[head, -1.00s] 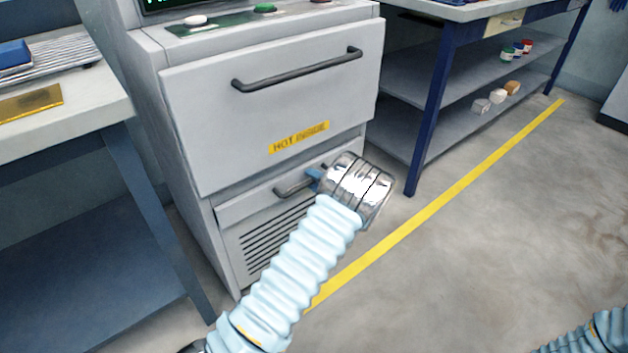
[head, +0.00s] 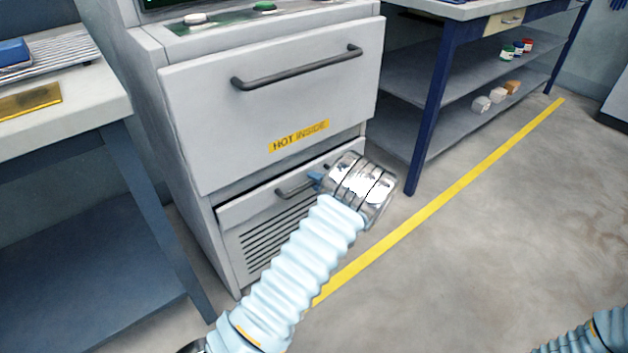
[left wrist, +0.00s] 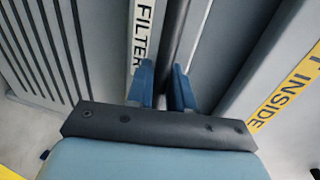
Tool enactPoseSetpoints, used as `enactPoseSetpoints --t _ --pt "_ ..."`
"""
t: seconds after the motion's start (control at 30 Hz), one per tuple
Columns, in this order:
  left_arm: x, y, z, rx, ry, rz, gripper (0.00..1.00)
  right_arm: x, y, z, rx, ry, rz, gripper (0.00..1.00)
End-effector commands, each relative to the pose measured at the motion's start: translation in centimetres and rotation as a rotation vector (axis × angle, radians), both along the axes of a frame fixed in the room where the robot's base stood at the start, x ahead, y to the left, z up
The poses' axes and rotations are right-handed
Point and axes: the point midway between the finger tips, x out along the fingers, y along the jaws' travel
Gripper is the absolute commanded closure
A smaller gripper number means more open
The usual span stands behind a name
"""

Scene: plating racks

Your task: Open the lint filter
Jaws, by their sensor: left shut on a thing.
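The lint filter (head: 252,212) is the low grey drawer with a slotted front under the machine's big door. Its dark bar handle (head: 288,191) shows left of my left gripper (head: 316,180). A dark gap shows above the drawer's top edge, so it stands slightly out. In the left wrist view, the blue fingers of my left gripper (left wrist: 163,88) are shut around the handle bar (left wrist: 174,35), beside a label (left wrist: 141,35) reading "FILTER". My wrist hides the drawer's right end in the head view. My right gripper is out of view; only part of that arm shows at the lower right.
The big door (head: 270,100) above has its own handle (head: 298,68) and a "HOT INSIDE" label (head: 299,136). A table (head: 70,120) stands at left, a blue-legged shelf bench (head: 432,115) at right. Floor with a yellow line (head: 440,205) is clear in front.

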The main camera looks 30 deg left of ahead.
Motion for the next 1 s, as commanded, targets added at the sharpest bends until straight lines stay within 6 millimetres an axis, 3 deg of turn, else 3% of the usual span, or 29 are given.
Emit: enactPoseSetpoints --t 0.17,0.7,1.0 --pt "-1.4 -3.6 -0.4 -0.002 0.001 -0.005 1.0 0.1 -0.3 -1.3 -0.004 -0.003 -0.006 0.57" --pt "-7.8 -18.9 -0.4 -0.002 0.001 -0.004 1.0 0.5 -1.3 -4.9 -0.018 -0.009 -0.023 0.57" --pt "-9.8 -23.5 -0.2 -0.002 0.001 -0.001 1.0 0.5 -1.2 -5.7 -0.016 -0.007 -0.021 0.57"
